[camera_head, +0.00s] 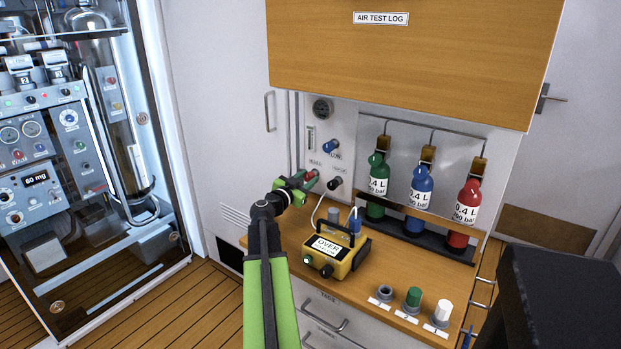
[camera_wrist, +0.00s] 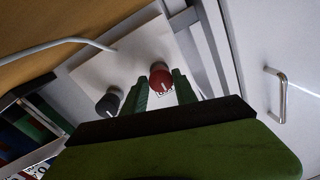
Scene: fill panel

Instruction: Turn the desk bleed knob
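A red knob (camera_head: 311,174) with a white pointer line sits low on the white panel above the desk. In the wrist view the red knob (camera_wrist: 160,80) lies between the fingertips of my gripper (camera_wrist: 160,88). The fingers are apart, one on each side of it, with a narrow gap visible; I cannot tell how far they reach over it. In the head view my gripper (camera_head: 301,182) is at the panel and partly covers the knob. Small labels are near the knobs, too small to read surely. A black knob (camera_head: 335,182) is just right of the red one.
A blue knob (camera_head: 330,146) is above on the panel. A yellow box (camera_head: 338,257) with a cable stands on the desk below. A wooden cabinet (camera_head: 410,60) overhangs the panel. A door handle (camera_head: 269,111) is at the left.

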